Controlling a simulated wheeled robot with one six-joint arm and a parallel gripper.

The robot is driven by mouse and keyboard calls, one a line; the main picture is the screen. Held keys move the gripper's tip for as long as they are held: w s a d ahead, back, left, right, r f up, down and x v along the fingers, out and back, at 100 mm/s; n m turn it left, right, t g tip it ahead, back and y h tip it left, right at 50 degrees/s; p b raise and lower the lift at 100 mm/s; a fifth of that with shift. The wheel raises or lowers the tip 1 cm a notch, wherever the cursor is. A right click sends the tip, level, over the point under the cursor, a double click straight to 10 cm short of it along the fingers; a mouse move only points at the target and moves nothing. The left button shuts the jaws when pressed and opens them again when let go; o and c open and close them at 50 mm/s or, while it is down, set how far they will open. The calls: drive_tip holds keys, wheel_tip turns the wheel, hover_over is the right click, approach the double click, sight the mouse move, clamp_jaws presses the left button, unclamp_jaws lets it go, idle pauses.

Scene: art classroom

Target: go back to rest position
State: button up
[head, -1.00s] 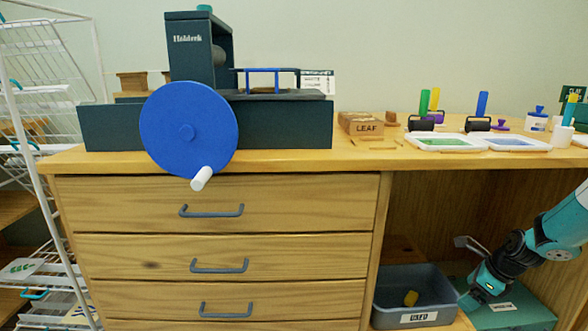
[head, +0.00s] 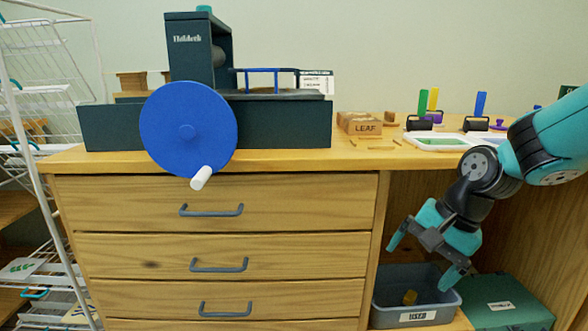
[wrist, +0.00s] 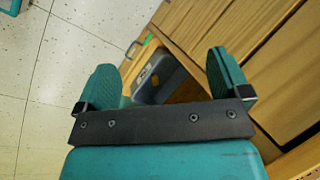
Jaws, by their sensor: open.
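My gripper (head: 424,262) is open and empty in the head view, in front of the open bay at the right of the desk. Its two teal fingers are spread, one to the left and one low at the right, above and in front of the grey bin labelled "USED" (head: 385,315). A small yellow piece (head: 410,297) lies in that bin. In the wrist view the open fingers (wrist: 162,85) show nothing between them but the bin (wrist: 165,82) beyond.
A green box (head: 510,290) stands right of the bin. The wooden drawers (head: 220,255) are shut. A white wire rack (head: 40,130) stands at the left.

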drive_tip(key=s+a+r+n+g, duration=0.1)
drive_tip(key=s+a+r+n, duration=0.2)
drive_tip(key=s+n, duration=0.55)
drive_tip(key=s+a+r+n, duration=0.2)
drive_tip(key=s+a+n, duration=0.3)
drive_tip(key=s, duration=0.7)
wheel_tip(320, 180, up, 36)
drive_tip(key=d+p, duration=0.1)
drive_tip(key=p, duration=3.5)
drive_tip(key=shift+w+d+r+n, duration=0.15)
drive_tip(key=shift+w+d+n, duration=0.1)
drive_tip(key=shift+n, duration=0.2)
